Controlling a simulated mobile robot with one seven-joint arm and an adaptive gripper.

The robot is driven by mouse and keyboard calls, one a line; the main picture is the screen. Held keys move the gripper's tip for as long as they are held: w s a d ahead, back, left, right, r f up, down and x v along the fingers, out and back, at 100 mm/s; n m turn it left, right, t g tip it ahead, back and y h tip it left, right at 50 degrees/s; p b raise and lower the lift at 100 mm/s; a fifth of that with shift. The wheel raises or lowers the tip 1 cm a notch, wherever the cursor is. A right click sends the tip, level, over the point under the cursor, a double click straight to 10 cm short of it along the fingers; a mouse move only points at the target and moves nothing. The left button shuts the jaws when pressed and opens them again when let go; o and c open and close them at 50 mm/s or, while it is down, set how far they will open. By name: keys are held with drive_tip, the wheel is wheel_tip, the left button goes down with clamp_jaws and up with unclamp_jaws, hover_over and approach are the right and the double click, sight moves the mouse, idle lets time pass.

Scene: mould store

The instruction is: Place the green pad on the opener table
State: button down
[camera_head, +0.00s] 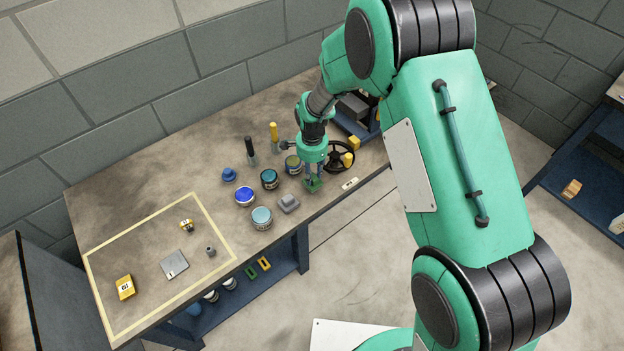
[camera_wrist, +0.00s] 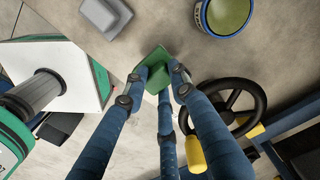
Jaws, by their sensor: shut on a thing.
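The green pad (camera_head: 312,186) is between the fingertips of my gripper (camera_head: 313,178), over the front right part of the brown table top (camera_head: 165,165). The wrist view shows the pad (camera_wrist: 158,57) with the blue fingers of my gripper (camera_wrist: 158,72) closed around it. I cannot tell whether the pad touches the table top or is a little above it. No readable sign shows which table is the opener table.
A black handwheel (camera_head: 341,155) with yellow blocks stands close to the right. A grey block (camera_head: 288,203) and several paint tins, such as the light blue one (camera_head: 262,218), are to the left. A yellow-outlined area (camera_head: 95,285) fills the table's left end.

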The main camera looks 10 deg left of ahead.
drive_tip(key=shift+f+b, duration=0.4)
drive_tip(key=shift+f, duration=1.1)
drive_tip(key=c, duration=1.4)
unclamp_jaws()
drive_tip(key=shift+f, duration=0.1)
wheel_tip(320, 180, up, 12)
drive_tip(key=p, duration=0.3)
